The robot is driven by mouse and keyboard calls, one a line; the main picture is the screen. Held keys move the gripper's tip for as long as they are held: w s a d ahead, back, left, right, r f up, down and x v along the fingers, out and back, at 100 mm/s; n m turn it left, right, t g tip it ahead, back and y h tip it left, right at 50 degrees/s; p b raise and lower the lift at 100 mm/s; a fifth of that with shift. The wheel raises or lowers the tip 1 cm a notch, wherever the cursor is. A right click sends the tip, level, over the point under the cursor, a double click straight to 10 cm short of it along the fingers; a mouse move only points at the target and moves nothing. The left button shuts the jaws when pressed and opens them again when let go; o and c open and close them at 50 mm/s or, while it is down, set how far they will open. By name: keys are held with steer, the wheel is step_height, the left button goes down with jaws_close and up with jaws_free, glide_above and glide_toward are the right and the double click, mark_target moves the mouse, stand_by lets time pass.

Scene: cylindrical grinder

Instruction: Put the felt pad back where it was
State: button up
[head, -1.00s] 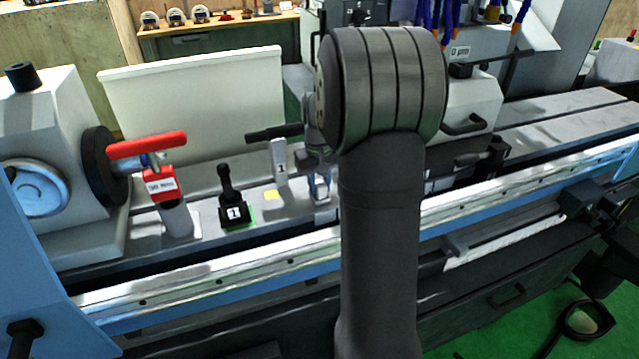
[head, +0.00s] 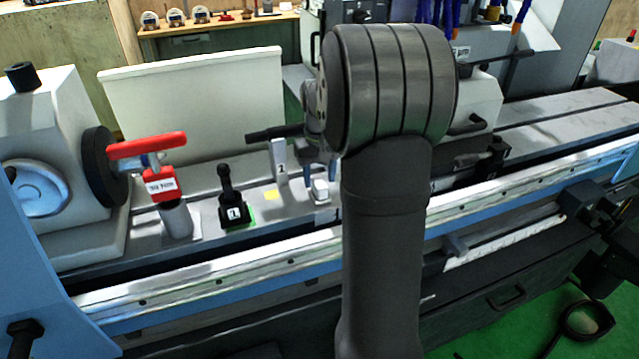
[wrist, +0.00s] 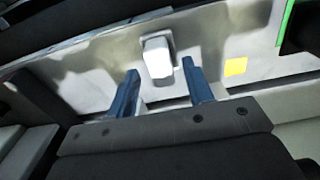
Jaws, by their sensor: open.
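A small white block with rounded edges, which I take for the felt pad (head: 320,190), stands on the grey machine bed. In the wrist view the pad (wrist: 158,55) shows just beyond my fingertips, between their lines. My gripper (head: 321,172) is open, with its blue fingers just above the pad. In the wrist view the gripper (wrist: 160,72) has its two fingers apart with nothing between them, clear of the pad.
A yellow square (head: 271,195) lies on the bed left of the pad. A light upright block with a number label (head: 279,162) stands close by. Farther left are a black-handled part on a green patch (head: 235,212) and a red-handled post (head: 176,215). A rail edge runs in front.

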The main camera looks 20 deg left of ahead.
mark_target(320, 183)
step_height(320, 183, up, 9)
stand_by(0.3)
steer(key=shift+f, duration=4.15)
